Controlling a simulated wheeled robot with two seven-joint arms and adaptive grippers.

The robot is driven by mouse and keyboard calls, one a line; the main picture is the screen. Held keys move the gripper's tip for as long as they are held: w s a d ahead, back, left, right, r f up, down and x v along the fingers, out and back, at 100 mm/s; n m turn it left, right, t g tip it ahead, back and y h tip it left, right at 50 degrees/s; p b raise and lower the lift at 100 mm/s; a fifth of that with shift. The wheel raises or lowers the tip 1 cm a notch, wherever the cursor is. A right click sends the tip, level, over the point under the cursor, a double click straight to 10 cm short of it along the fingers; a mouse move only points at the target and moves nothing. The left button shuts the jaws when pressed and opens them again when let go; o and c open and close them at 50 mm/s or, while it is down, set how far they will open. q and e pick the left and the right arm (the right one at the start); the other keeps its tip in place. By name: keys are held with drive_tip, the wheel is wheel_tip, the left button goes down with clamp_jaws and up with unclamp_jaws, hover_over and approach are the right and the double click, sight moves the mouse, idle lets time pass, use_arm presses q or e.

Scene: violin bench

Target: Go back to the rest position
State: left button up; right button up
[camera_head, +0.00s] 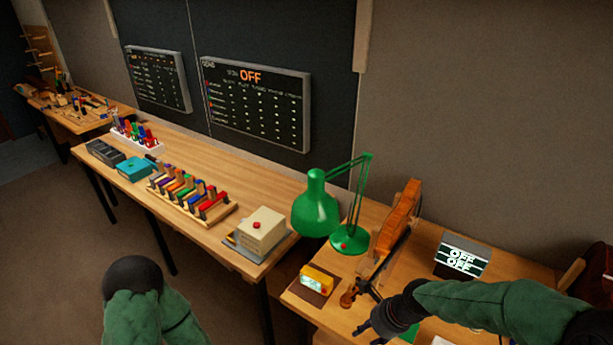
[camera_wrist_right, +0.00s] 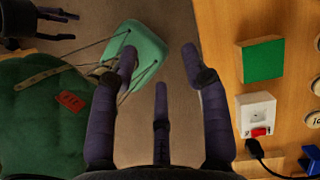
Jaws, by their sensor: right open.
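My right gripper (camera_head: 378,322) hangs over the front of the right bench in the head view, beside a violin's scroll; whether they touch cannot be told. In the right wrist view its fingers (camera_wrist_right: 160,62) are spread apart with nothing between them. Brown floor and part of a teal piece with cords show behind them. My left arm, in a green sleeve, shows at the bottom left of the head view, without clear fingers. Dark fingers (camera_wrist_right: 62,26), seemingly my left gripper's, show at the top left of the wrist view; their opening is unclear.
A green block (camera_wrist_right: 262,60) and a red-switch box (camera_wrist_right: 257,116) lie right of my right fingers. The left bench holds a colourful rack (camera_head: 190,190).

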drive_tip(key=s+a+f+n+b, duration=0.2)
drive_tip(key=s+f+n+b, duration=0.2)
drive_tip(key=f, duration=0.8)
drive_tip(key=s+a+f+n+g+b, duration=0.1)
drive_tip(key=s+a+f+n+b, duration=0.1)
drive_tip(key=s+f+n+b, duration=0.3)
drive_tip(key=s+a+f+n+b, duration=0.2)
drive_tip(key=s+f+n+b, duration=0.2)
drive_tip(key=f+n, duration=0.6)
wheel_tip(320, 180, down, 9)
drive_tip(key=shift+s+a+f+n+g+b, duration=0.15)
drive_tip(key=shift+s+n+g+b, duration=0.2)
drive_tip(key=shift+s, duration=0.7)
